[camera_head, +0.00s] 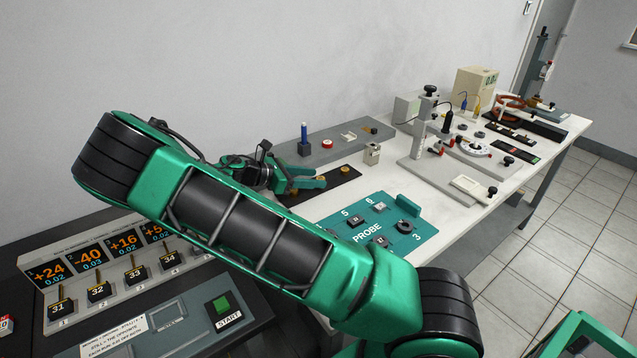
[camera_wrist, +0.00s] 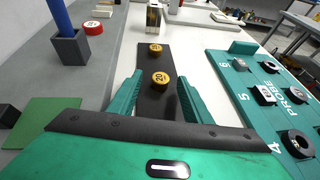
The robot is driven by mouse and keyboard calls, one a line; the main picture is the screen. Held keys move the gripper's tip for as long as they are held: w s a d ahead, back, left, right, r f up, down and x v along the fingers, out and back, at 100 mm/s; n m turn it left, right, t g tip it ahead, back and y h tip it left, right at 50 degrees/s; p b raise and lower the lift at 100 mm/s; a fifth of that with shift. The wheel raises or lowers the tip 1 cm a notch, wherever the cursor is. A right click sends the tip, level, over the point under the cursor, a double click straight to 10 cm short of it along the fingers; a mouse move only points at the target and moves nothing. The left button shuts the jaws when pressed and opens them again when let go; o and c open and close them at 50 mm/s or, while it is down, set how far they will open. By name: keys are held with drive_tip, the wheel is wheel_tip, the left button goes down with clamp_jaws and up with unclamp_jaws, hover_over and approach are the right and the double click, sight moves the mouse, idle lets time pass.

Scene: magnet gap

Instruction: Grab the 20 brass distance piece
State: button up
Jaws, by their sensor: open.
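The brass distance piece marked 20 (camera_wrist: 160,79) is a short round disc lying on a dark strip (camera_wrist: 157,104) in the wrist view. A second brass disc (camera_wrist: 155,49) lies farther along the strip; its mark is too small to read surely. In the head view that farther disc (camera_head: 345,169) shows beyond my fingers. My gripper (camera_wrist: 159,76) is open and empty, its green fingers one on each side of the 20 piece in the picture. I cannot tell their height above it. In the head view my gripper (camera_head: 322,177) is over the dark strip, largely hiding the nearer piece.
A teal PROBE board (camera_wrist: 250,80) with several dark parts lies right of the strip. On the grey ledge (camera_wrist: 45,95) to the left stand a grey holder (camera_wrist: 70,48) with a blue rod and a red disc (camera_wrist: 93,28). A small metal block (camera_head: 372,153) stands beyond the strip.

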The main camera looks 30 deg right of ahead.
drive_tip(key=shift+x, duration=0.8)
drive_tip(key=shift+c, duration=0.4)
clamp_jaws()
